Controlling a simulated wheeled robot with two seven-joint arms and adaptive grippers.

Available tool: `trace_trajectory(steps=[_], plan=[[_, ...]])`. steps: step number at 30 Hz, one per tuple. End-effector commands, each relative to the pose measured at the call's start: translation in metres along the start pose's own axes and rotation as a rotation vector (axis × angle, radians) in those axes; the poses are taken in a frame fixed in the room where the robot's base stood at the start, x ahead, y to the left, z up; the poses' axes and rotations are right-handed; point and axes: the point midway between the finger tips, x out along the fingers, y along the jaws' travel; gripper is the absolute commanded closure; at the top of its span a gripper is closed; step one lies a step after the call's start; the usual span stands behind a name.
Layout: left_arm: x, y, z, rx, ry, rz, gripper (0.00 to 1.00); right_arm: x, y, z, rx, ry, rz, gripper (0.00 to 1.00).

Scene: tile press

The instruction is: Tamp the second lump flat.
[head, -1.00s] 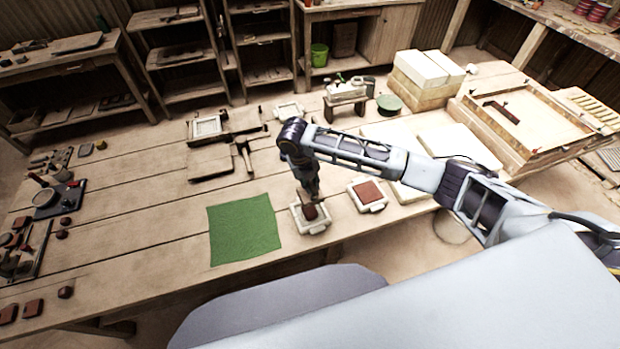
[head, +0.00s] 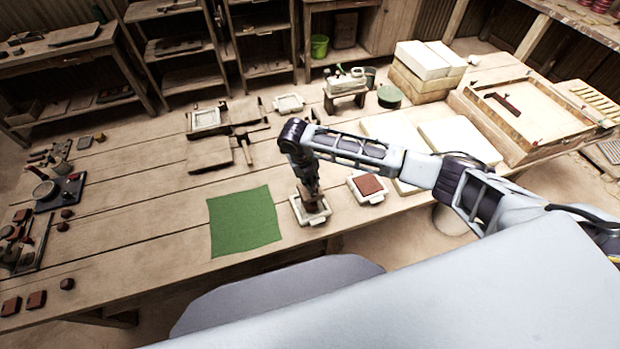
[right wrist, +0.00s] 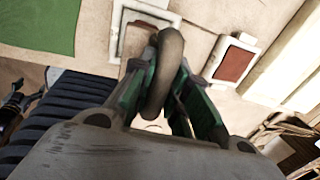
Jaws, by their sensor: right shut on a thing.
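A white square mould frame (head: 318,219) stands on the table just right of the green mat, with dark reddish clay partly visible in it. My right gripper (head: 312,192) is directly over this frame. It is shut on the tamper, whose rounded brown handle (right wrist: 168,70) shows between the fingers in the right wrist view. The tamper's lower part is largely hidden, so I cannot tell whether it touches the clay. A second white frame (head: 379,199) to the right holds a flat red clay tile (head: 368,184). My left gripper is not in view.
The green mat (head: 245,222) lies bare to the left. White slabs (head: 395,132) and a large wooden tray (head: 520,112) are at the right. Tools and several small clay lumps lie at the far left. A small stand (head: 345,100) is behind my arm.

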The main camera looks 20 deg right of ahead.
Motion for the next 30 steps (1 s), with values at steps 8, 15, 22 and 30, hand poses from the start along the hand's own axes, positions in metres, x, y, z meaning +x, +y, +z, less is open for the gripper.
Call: trace_trajectory(steps=[8, 15, 22, 30], plan=[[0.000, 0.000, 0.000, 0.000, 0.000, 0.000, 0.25, -0.001, 0.000, 0.001, 0.000, -0.002, 0.001, 1.00], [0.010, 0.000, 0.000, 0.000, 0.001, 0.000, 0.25, 0.021, 0.004, 0.001, 0.000, -0.001, 0.001, 1.00], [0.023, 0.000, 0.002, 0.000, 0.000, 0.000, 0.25, 0.051, 0.011, 0.000, 0.000, -0.001, 0.002, 1.00], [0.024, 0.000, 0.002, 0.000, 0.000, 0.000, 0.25, 0.060, 0.012, 0.000, 0.000, -0.001, 0.001, 1.00]])
